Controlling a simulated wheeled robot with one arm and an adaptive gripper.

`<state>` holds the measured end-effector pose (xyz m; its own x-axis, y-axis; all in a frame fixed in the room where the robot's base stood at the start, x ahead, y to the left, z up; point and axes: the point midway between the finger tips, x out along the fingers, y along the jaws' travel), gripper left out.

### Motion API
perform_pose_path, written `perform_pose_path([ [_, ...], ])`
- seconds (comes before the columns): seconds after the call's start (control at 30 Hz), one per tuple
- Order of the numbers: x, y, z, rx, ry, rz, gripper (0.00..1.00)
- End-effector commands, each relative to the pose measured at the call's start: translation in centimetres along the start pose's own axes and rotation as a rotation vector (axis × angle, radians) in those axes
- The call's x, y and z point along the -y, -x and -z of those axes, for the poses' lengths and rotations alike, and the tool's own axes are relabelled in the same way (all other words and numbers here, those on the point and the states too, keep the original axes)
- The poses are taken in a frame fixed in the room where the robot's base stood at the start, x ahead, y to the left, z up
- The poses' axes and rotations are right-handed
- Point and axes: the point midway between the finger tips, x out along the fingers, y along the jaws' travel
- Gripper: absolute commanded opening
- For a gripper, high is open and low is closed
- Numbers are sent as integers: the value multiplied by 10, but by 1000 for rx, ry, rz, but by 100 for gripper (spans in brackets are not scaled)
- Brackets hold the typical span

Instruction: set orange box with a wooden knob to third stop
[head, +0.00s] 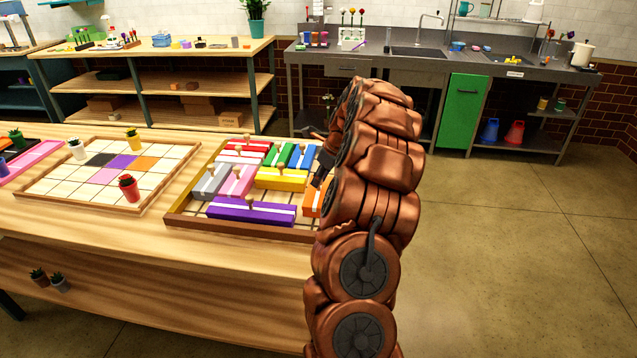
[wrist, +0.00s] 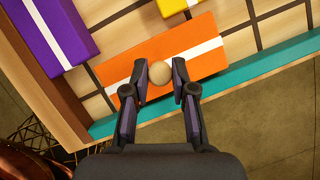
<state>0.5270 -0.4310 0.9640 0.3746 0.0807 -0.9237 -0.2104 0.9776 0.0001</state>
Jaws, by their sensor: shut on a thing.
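The orange box (wrist: 185,52) with a white stripe lies in the wooden tray, beside the teal strip (wrist: 230,80), in the wrist view. Its round wooden knob (wrist: 160,73) sits between the fingertips of my gripper (wrist: 159,85), which is shut on the knob. In the head view only a small part of the orange box (head: 310,204) shows at the tray's right side; my arm hides the rest. My gripper is mostly hidden behind the arm there. I cannot tell which stop the box is at.
The tray (head: 180,219) also holds a purple box (head: 250,211), a yellow box (head: 281,179), a pink box (head: 237,181), a grey box (head: 211,181) and several others. Left of it lies a grid board (head: 60,183) with small potted plants.

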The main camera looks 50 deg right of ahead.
Motion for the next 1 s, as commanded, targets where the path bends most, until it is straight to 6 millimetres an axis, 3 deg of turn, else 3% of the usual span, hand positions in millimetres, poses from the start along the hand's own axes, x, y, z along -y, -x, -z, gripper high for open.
perform_pose_path([
  [0.2, 16, -2, -6, -2, 2, 0, 0],
  [0.63, 19, -3, -8, -1, 3, -1, 0],
  [0.67, 19, -3, -8, -1, 3, -1, 26],
  [0.87, 19, -3, -7, -1, 2, -1, 47],
  [1.0, 19, -3, -7, -1, 2, -1, 50],
])
